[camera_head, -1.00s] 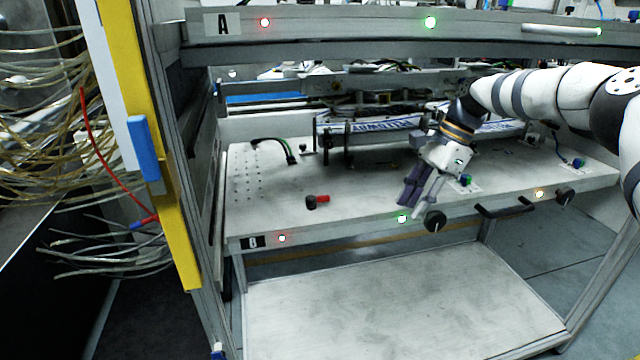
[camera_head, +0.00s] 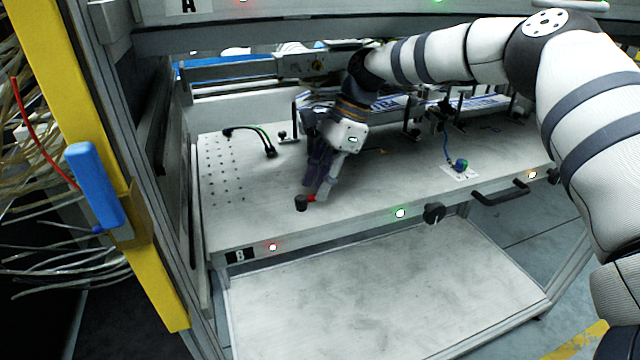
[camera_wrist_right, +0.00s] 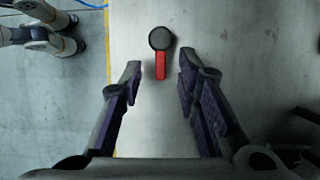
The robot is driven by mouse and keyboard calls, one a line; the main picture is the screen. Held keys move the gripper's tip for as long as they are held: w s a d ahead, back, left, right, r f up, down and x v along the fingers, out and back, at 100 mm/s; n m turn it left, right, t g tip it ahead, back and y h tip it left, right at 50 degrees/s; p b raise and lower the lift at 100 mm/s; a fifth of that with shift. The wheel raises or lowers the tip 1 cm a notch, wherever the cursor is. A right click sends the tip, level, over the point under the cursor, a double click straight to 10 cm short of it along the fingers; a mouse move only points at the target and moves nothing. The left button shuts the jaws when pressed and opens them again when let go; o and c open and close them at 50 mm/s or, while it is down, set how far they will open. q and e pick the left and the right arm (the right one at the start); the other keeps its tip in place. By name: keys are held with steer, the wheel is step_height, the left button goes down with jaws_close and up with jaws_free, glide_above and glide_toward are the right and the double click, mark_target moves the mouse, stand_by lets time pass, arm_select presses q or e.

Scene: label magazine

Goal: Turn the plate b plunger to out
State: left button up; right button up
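Plate B (camera_head: 240,215) is the grey drilled plate with the "B" label at its front left. On it stands a black round knob with a red lever, the plunger (camera_head: 301,203). In the right wrist view the plunger (camera_wrist_right: 160,40) lies ahead of the fingertips, midway between them, its red lever (camera_wrist_right: 160,66) pointing back toward my gripper. My right gripper (camera_head: 316,192) is over the plate, close beside the plunger. In the right wrist view my right gripper (camera_wrist_right: 160,72) is open and empty, with the lever's end between its fingertips. My left gripper is not in view.
A black cable (camera_head: 250,135) and small posts stand behind the plunger. A blue-green connector (camera_head: 460,165) sits to the right. A black knob (camera_head: 434,212) and a handle (camera_head: 500,191) stick out from the front edge. A yellow post (camera_head: 95,170) stands at left.

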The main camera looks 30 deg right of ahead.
steer(key=shift+f, duration=0.55)
jaws_close()
